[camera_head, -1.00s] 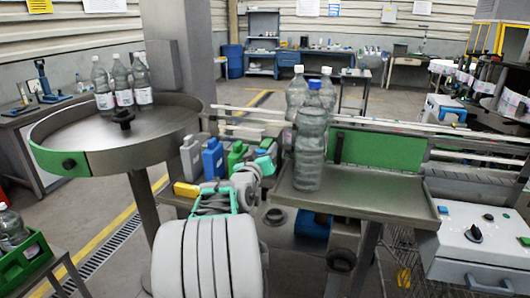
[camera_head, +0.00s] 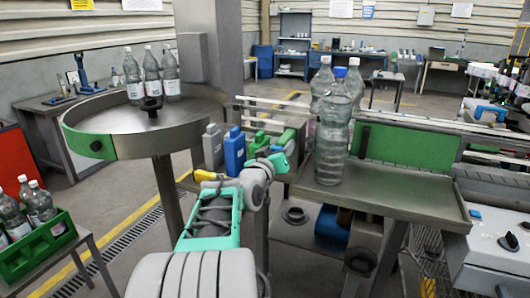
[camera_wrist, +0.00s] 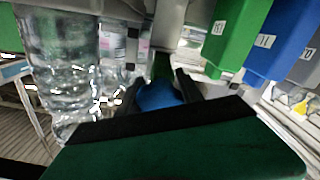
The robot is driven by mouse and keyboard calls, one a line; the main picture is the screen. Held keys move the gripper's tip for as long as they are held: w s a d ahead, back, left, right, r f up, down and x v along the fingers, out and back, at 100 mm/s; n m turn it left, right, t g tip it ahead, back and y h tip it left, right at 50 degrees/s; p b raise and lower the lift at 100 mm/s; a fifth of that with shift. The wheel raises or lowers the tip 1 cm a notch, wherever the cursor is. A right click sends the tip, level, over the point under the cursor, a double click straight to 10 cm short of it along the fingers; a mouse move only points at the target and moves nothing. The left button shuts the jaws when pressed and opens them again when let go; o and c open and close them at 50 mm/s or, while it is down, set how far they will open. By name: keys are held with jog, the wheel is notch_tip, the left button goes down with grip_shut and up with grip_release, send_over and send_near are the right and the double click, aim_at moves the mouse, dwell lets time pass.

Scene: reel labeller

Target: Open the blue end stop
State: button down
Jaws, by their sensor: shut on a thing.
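The blue end stop (camera_wrist: 158,96) shows in the wrist view as a rounded blue knob, partly covered by my fingers. My gripper (camera_wrist: 160,90) has its two dark fingers on either side of it, shut on it. In the head view my gripper (camera_head: 279,160) is at the left end of the conveyor, just left of the metal tray. The end stop cannot be made out clearly there. How far the stop is open cannot be told.
Clear bottles (camera_head: 333,125) stand on the metal tray (camera_head: 400,195) close right of my gripper. Green (camera_head: 258,142), blue (camera_head: 234,153) and grey (camera_head: 212,148) containers stand left of it. A round table (camera_head: 180,125) with bottles and a green crate (camera_head: 40,245) are further left.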

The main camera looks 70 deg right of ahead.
jog(key=c, duration=0.8)
grip_release()
jog(key=shift+o, duration=0.2)
jog(key=a+b, duration=0.1)
jog(key=a, duration=0.6)
jog(key=shift+a+b, duration=0.35)
jog(key=shift+a, duration=0.05)
